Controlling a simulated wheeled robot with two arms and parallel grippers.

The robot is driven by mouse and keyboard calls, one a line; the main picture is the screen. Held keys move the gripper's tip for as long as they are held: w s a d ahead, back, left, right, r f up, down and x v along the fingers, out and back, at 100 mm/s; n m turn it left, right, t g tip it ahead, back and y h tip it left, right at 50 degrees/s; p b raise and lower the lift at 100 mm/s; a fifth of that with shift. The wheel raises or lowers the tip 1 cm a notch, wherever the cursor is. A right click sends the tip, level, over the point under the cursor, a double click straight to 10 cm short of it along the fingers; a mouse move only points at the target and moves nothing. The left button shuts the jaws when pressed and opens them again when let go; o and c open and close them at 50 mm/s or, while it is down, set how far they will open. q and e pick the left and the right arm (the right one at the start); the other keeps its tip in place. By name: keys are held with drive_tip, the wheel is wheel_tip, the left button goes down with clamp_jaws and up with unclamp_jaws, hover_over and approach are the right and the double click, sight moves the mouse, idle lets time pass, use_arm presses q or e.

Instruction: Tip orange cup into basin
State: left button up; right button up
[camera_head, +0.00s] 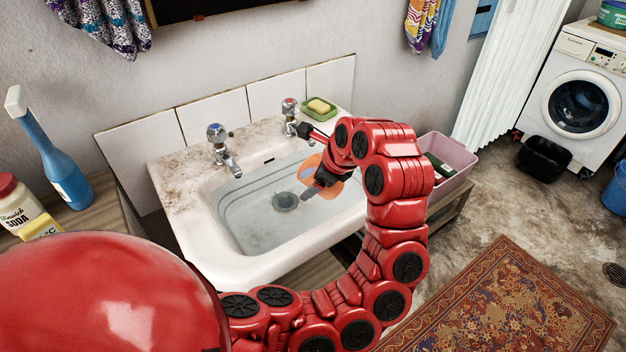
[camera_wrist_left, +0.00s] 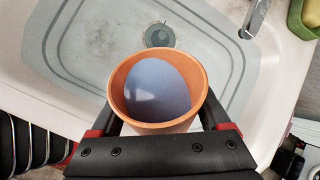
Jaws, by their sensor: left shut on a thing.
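The orange cup (camera_head: 309,169) is over the right side of the white basin (camera_head: 179,205) in the head view, partly hidden by my arm. My left gripper (camera_head: 308,163) is shut on it, one finger on each side. In the left wrist view I look into the cup (camera_wrist_left: 130,82); a smooth grey-blue surface shows inside, probably liquid. The drain (camera_wrist_left: 160,36) shows just beyond its rim. I cannot tell exactly how far the cup is tilted. The basin floor looks grey, with a drain (camera_head: 285,201) in the middle. My right gripper is not in view.
Two taps (camera_head: 222,150) (camera_head: 291,117) stand on the basin's back ledge. A green soap dish (camera_head: 319,109) with yellow soap sits at its back right corner. A pink tub (camera_head: 458,157) stands right of the basin.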

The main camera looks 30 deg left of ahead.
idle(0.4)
use_arm(q)
drive_tip(key=shift+a+t+h+p, duration=0.1)
drive_tip(key=shift+t+h+p, duration=0.4)
drive_tip(key=shift+h, duration=0.3)
drive_tip(key=shift+f, duration=0.2)
drive_tip(key=shift+n+h+p, duration=0.3)
drive_tip(key=shift+h+p, duration=0.3)
drive_tip(key=shift+p, duration=0.15)
drive_tip(key=shift+f+t+h+p, duration=0.15)
drive_tip(key=shift+t+h+p, duration=0.15)
drive_tip(key=shift+p, duration=0.15)
drive_tip(key=shift+f, duration=0.1)
